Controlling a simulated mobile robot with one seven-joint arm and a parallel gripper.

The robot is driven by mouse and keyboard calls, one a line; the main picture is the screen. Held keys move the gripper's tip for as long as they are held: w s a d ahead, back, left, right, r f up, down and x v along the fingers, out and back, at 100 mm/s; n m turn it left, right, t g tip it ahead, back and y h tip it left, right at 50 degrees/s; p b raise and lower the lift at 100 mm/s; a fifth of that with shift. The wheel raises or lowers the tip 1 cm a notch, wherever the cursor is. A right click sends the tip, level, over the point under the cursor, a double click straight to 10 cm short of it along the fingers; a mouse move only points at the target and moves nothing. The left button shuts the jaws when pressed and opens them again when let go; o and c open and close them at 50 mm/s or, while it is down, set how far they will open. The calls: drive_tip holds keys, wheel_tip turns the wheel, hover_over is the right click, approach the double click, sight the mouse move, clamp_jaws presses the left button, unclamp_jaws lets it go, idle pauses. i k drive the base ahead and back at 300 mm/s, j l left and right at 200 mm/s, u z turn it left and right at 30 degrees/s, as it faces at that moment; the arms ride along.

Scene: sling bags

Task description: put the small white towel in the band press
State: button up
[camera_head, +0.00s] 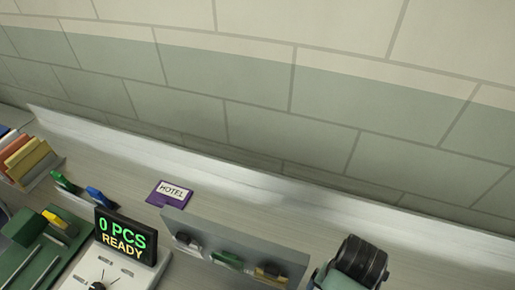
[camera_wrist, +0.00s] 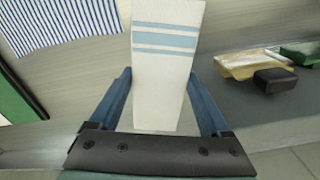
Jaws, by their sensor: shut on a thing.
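A white towel (camera_wrist: 163,85) with light blue stripes stands out between my gripper's two blue fingers in the wrist view. My gripper (camera_wrist: 159,78) is shut on this towel, and the towel reaches past the fingertips to the top edge. The band press cannot be told for certain. A machine with a dial and a display (camera_head: 125,236) reading "0 PCS READY" stands at the lower left of the head view. Beside it is a green device (camera_head: 40,245) with a yellow part, cut off by the frame.
A grey panel (camera_head: 235,243) with several coloured clips stands right of the display; similar yellow, green and black pieces (camera_wrist: 270,65) show in the wrist view. A purple "HOTEL" card (camera_head: 170,194) lies behind. A blue-striped cloth (camera_wrist: 65,25) is at upper left. A tiled wall bounds the back.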

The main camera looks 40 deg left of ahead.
sight(35, 270)
drive_tip(key=i+j+u, duration=0.15)
drive_tip(key=i+u, duration=0.45)
drive_tip(key=i, duration=0.15)
drive_tip(key=i+j+u, duration=0.1)
drive_tip(key=u, duration=0.35)
drive_tip(key=i+j+u, duration=0.15)
drive_tip(key=u, duration=0.3)
drive_tip(key=i+j+u, duration=0.1)
drive_tip(key=u, duration=0.35)
drive_tip(key=i+u, duration=0.2)
drive_tip(key=u, duration=0.25)
drive_tip(key=i+u, duration=0.15)
drive_tip(key=u, duration=0.3)
drive_tip(key=i+u, duration=0.15)
drive_tip(key=u, duration=0.3)
